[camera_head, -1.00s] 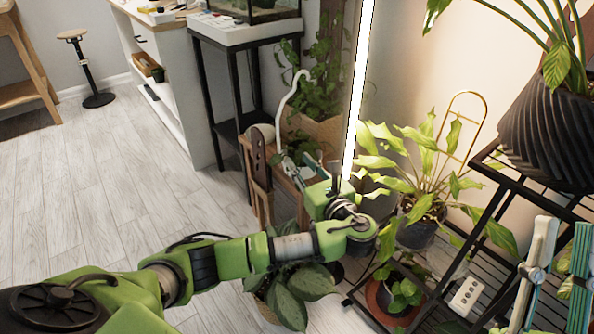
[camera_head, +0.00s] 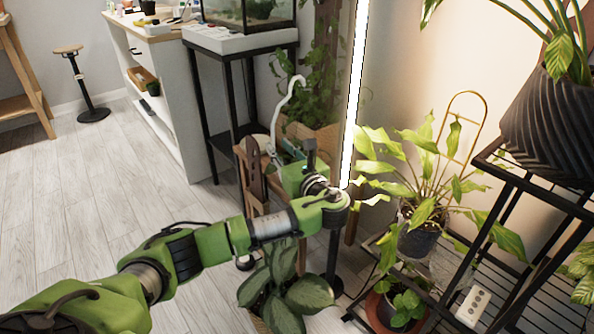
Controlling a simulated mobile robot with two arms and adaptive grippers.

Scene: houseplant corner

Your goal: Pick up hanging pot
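A white curved hook (camera_head: 289,92) rises above a small wooden stand (camera_head: 254,170), just beyond my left gripper. I cannot tell whether it belongs to the hanging pot. A dark pot (camera_head: 418,240) with a leafy plant and a gold hoop (camera_head: 466,100) behind it stands on the black rack to the right. My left gripper (camera_head: 288,152) is at the stand, near the foot of the hook. Its fingers are small and partly hidden by my wrist, so I cannot tell whether they hold anything. My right gripper is not in view.
A bright vertical light tube (camera_head: 355,95) stands right of my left wrist. A broad-leaved plant (camera_head: 285,290) is below my forearm. A ribbed black pot (camera_head: 551,130) is at the upper right. A fish tank (camera_head: 247,14) is at the back.

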